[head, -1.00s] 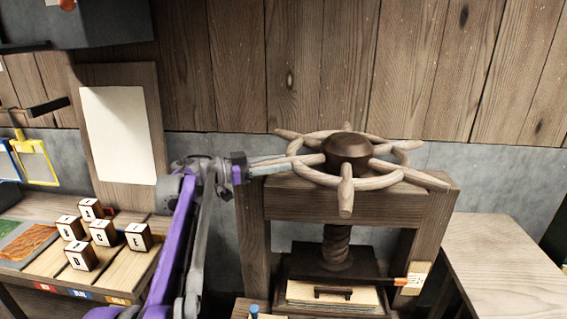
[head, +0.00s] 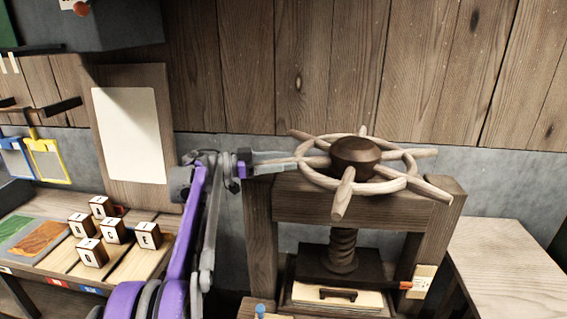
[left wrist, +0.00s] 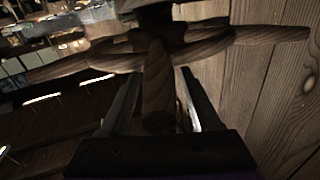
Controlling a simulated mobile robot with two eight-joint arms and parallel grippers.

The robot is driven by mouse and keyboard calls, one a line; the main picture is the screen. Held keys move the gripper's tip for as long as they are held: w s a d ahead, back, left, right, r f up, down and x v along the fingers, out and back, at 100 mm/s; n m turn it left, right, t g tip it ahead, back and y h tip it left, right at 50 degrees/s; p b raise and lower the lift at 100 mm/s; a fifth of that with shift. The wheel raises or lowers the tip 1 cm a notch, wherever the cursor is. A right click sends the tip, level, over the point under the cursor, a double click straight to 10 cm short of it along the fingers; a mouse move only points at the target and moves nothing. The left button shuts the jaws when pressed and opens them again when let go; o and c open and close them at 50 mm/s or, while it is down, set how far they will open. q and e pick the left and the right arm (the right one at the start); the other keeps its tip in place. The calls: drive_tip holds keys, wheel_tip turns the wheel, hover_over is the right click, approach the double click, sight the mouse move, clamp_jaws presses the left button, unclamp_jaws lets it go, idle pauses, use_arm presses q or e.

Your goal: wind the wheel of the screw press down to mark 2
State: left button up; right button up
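The wooden wheel (head: 398,184) with spoke handles and a dark hub (head: 355,153) sits on top of the screw press frame (head: 350,208). The screw (head: 342,250) runs down to a dark pressing plate (head: 345,268). An orange pointer (head: 406,285) meets a small pale scale (head: 424,281) on the right post; its marks are too small to read. My left gripper (head: 290,162) is at the wheel's left side. In the left wrist view, its fingers (left wrist: 160,98) stand open on both sides of a spoke handle (left wrist: 157,75), with gaps visible. My right gripper is not in view.
Lettered blocks (head: 112,230) stand on a bench (head: 62,262) at the left. A board with a pale sheet (head: 124,135) leans on the wall behind. An empty wooden table (head: 505,260) is at the right of the press.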

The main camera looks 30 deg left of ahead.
use_arm(q)
drive_tip(key=shift+f, duration=0.15)
drive_tip(key=shift+s+a, duration=0.25)
drive_tip(key=shift+a, duration=0.05)
drive_tip(key=b+v, duration=0.1)
drive_tip(key=v, duration=0.9)
